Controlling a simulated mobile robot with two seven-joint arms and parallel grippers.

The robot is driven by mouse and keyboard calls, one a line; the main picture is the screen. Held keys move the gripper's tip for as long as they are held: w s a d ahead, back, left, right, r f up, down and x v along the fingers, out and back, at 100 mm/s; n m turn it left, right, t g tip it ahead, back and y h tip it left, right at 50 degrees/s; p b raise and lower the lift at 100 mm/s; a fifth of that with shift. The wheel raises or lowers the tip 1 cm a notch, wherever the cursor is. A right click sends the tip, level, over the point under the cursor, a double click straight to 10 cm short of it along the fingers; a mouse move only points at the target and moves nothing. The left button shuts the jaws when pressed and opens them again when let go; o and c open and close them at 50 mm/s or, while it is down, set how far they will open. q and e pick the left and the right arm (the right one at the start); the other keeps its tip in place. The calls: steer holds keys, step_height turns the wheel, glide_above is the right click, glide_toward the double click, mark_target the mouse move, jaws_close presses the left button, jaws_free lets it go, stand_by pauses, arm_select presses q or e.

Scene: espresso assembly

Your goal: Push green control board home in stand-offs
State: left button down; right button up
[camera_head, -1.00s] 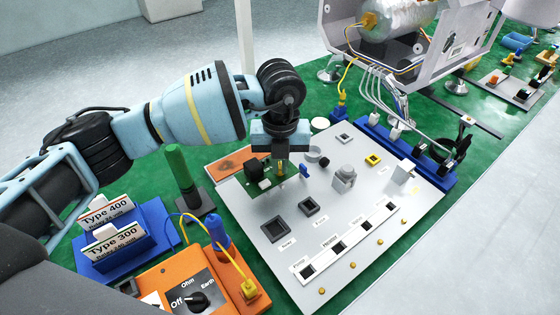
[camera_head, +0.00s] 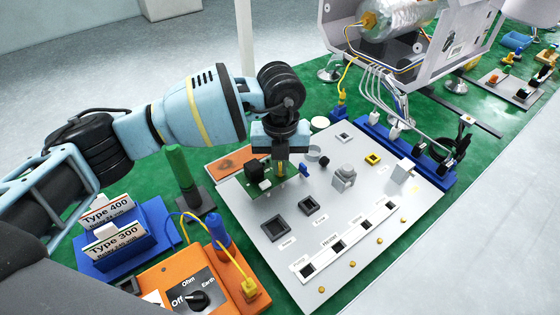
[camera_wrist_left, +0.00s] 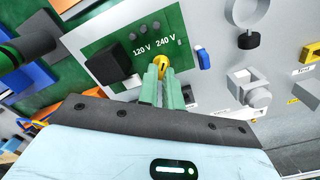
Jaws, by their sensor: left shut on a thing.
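The green control board (camera_head: 264,188) lies at the left part of the light grey panel, under my left gripper (camera_head: 281,168). In the left wrist view the board (camera_wrist_left: 130,32) shows a black block and the marks 120 V and 240 V. There my left gripper (camera_wrist_left: 160,82) is shut on a yellow part (camera_wrist_left: 160,62) on the board, beside the 240 V mark. The stand-offs are hidden under the board, so I cannot tell how it sits in them. My right gripper is not in view.
The grey panel (camera_head: 345,240) carries black sockets (camera_head: 275,228), grey parts (camera_head: 344,178) and a yellow square frame (camera_head: 373,159). A dark green cylinder (camera_head: 180,168) stands left of it. An orange tester (camera_head: 180,283) and a blue card rack (camera_head: 122,245) are at the lower left.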

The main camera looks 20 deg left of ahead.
arm_select(q)
steer(key=shift+p, duration=0.45)
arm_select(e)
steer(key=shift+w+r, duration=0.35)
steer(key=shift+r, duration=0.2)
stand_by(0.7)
arm_select(q)
steer(key=shift+f, duration=0.9)
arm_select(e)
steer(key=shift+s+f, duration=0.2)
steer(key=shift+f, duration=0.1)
arm_select(q)
steer(key=shift+s+f, duration=0.1)
steer(key=shift+f, duration=0.15)
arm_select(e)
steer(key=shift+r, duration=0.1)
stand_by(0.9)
arm_select(q)
steer(key=c, duration=1.5)
jaws_free()
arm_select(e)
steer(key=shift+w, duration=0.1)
arm_select(q)
steer(key=shift+r, duration=0.15)
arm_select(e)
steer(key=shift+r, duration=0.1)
